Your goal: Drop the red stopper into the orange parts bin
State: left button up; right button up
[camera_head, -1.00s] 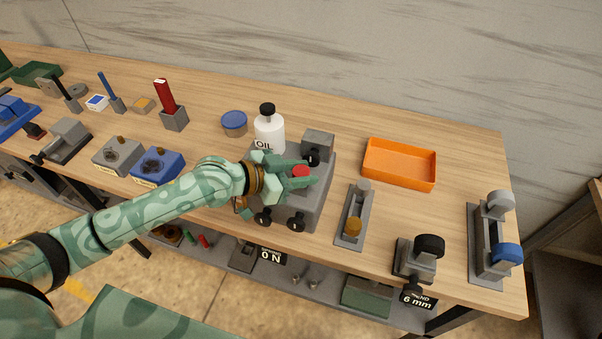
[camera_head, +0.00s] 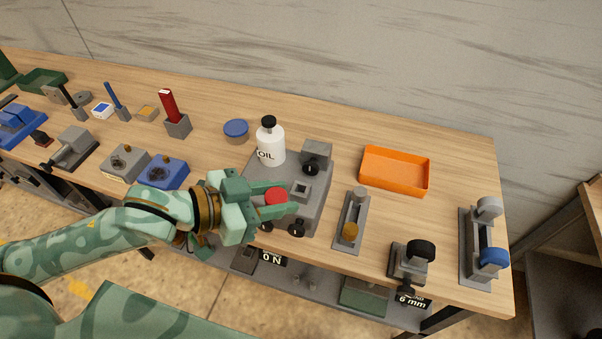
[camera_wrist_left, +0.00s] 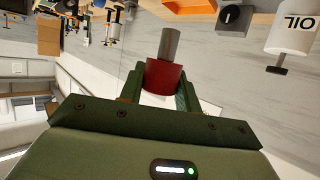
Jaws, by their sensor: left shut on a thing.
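The red stopper (camera_head: 276,196) is between the fingers of my left gripper (camera_head: 279,197), which is shut on it. In the left wrist view the stopper (camera_wrist_left: 164,75) shows a red cap with a grey stem pointing away from the palm, between the green fingers (camera_wrist_left: 160,92). In the head view it is above the left part of the grey fixture (camera_head: 313,200), beside a square socket on the fixture's top. The orange parts bin (camera_head: 395,187) is on the bench to the right and farther back, and looks empty. My right gripper is not in view.
The white oil bottle (camera_head: 270,145) stands behind the fixture, with a blue-lidded tin (camera_head: 236,130) to its left. Bare wood surrounds the bin.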

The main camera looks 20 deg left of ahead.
aim_at(386, 172)
jog(key=i+l+z, duration=0.15)
jog(key=l, duration=0.25)
jog(key=l+z, duration=0.2)
jog(key=l, duration=0.25)
jog(key=i+l+z, duration=0.15)
jog(key=l, duration=0.2)
jog(key=i+l, duration=0.05)
